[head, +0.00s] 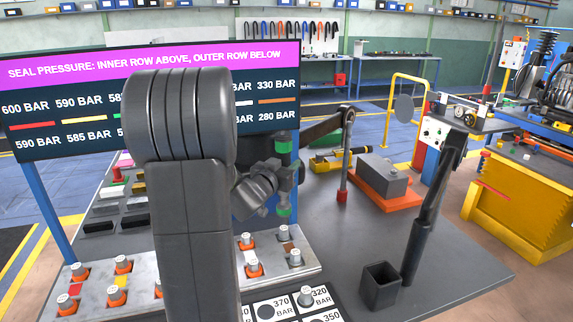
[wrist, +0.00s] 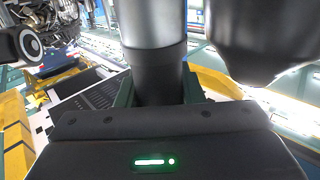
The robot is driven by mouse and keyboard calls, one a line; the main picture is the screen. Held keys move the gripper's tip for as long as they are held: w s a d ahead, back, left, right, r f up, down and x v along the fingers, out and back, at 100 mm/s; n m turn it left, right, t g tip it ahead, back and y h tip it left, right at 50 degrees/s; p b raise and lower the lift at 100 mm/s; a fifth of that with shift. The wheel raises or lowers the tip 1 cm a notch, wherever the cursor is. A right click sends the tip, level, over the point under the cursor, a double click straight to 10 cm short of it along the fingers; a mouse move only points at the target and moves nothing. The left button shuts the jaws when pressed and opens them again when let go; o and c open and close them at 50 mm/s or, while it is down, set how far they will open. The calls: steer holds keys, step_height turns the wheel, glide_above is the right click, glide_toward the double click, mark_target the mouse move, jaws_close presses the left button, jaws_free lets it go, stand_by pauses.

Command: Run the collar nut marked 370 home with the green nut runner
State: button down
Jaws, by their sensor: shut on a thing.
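The nut runner (head: 284,147), an upright dark tool with green bands, stands right of my arm in the head view. My gripper (head: 272,178) is shut on it at mid-height, and its lower end is above the metal plate. In the wrist view a dark cylinder (wrist: 153,75) stands between the jaws of my gripper (wrist: 158,98). A white card marked 370 BAR (head: 281,304) lies at the bottom edge, with a dark round spot beside the print. Several collar nuts (head: 284,232) stand on the plate; their marks are too small to read.
The plate (head: 215,262) carries coloured squares by its nuts; my arm hides its middle. A pressure screen (head: 60,100) stands behind, partly covered. A nut (head: 306,294) stands by the 320 card. A dark open box (head: 381,286) and a slanted post (head: 420,240) stand at right.

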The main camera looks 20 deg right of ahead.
steer(key=shift+f+b, duration=2.2)
steer(key=shift+f, duration=0.5)
steer(key=shift+r+p, duration=0.45)
steer(key=shift+r, duration=0.05)
steer(key=shift+f, duration=0.3)
steer(key=shift+f+b, duration=0.35)
steer(key=shift+b, duration=0.1)
steer(key=shift+f+b, duration=0.35)
steer(key=shift+f, duration=0.1)
steer(key=shift+r, duration=0.1)
stand_by(0.3)
steer(key=shift+s+f, duration=0.15)
steer(key=shift+f, duration=0.35)
stand_by(2.0)
steer(key=shift+r, duration=0.1)
stand_by(0.5)
